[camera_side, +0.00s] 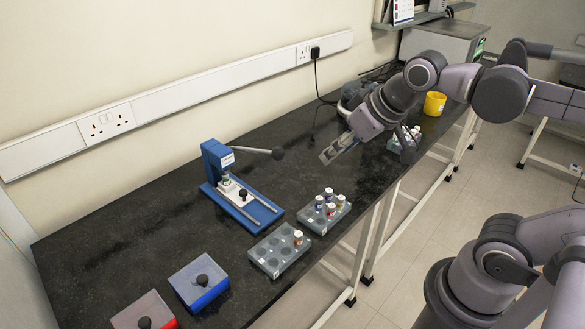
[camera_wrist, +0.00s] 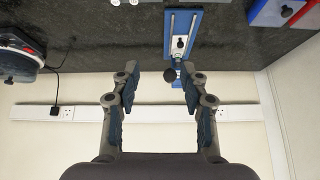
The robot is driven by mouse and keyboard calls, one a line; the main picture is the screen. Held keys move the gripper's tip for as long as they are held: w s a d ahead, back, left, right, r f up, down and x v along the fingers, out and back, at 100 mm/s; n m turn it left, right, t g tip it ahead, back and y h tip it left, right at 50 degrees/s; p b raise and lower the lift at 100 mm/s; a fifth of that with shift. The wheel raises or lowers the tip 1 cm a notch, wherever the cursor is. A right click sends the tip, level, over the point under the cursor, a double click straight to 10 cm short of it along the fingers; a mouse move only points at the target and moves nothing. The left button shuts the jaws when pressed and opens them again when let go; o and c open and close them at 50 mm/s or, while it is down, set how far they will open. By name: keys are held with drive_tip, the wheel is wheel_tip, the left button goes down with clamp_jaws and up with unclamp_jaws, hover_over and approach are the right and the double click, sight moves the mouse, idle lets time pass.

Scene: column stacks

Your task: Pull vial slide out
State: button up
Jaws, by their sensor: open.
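The vial slide (camera_side: 233,191) is a white plate with a black knob, seated on the rails of a blue press (camera_side: 213,160) on the dark bench. A small vial (camera_side: 225,179) stands at the slide's rear, under the press head. A lever with a black ball end (camera_side: 277,153) sticks out to the right of the press. In the wrist view the slide's knob (camera_wrist: 180,43) shows beyond the fingers. My gripper (camera_side: 332,152) is open and empty, above the bench and well right of the press. In the wrist view my gripper (camera_wrist: 160,83) has its fingers spread wide.
Grey racks with capped vials (camera_side: 325,217) and (camera_side: 279,252) stand in front of the press. Two lidded boxes, blue (camera_side: 199,283) and red (camera_side: 146,315), sit at the near left. A yellow cup (camera_side: 434,103) stands at the far right. A wall with sockets runs behind the bench.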

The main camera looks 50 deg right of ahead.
drive_tip(key=w+a+r+m+g, duration=0.1)
drive_tip(key=w+a+r+m, duration=0.15)
drive_tip(key=w, duration=0.75)
drive_tip(key=m+g+h, duration=0.2)
hover_over(243, 192)
drive_tip(key=s+a, duration=0.2)
drive_tip(key=s, duration=0.2)
wheel_tip(243, 192, down, 14)
drive_tip(key=x, duration=1)
drive_tip(key=shift+w+f, duration=0.2)
drive_tip(key=shift+c, duration=0.3)
drive_tip(key=shift+n, duration=0.25)
clamp_jaws()
